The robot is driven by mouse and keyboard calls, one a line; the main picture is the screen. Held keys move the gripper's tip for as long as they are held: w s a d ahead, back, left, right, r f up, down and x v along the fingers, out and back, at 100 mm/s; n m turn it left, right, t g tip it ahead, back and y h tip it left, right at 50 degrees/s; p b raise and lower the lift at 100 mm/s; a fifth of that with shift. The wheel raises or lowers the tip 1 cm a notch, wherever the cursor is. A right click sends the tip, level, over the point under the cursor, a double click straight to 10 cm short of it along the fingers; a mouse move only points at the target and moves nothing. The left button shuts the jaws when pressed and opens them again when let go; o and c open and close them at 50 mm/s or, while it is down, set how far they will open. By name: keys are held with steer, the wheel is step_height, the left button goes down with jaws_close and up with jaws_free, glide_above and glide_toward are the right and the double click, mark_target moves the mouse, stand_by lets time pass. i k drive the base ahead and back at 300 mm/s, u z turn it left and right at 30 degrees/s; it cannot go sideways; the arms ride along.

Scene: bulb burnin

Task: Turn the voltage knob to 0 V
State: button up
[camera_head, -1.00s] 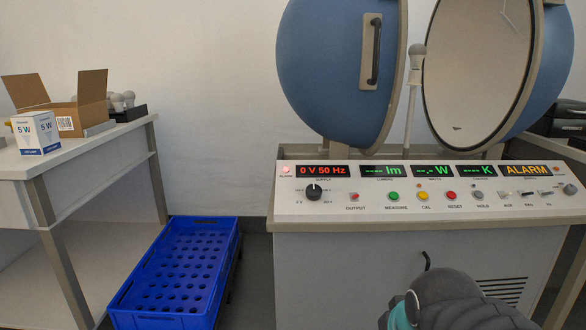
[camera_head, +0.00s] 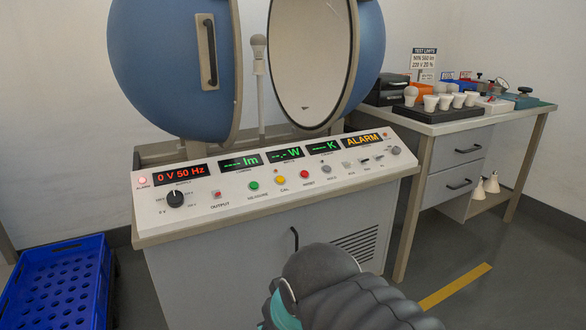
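The black voltage knob (camera_head: 175,199) sits at the left of the sloped white control panel (camera_head: 228,222). Its light pointer mark looks turned toward the upper side, but it is too small to read exactly against the scale; a 0 V label is at its lower left. Above it the red supply display (camera_head: 180,174) reads "0 V 50 Hz". Part of my dark grey arm with a teal piece shows at the bottom, in front of the cabinet and well apart from the knob. My gripper's fingers are not in view.
The amber ALARM display (camera_head: 362,140) is lit, as is a lamp (camera_head: 142,181) at the panel's left. A blue open sphere (camera_head: 170,70) stands behind the panel. A blue crate (camera_head: 60,285) is at left; a bench (camera_head: 455,124) with lamps is at right.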

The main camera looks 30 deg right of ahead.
mark_target(175, 199)
steer(key=k, duration=0.45)
steer(key=u, duration=0.65)
steer(key=i, duration=1.1)
steer(key=z, duration=0.65)
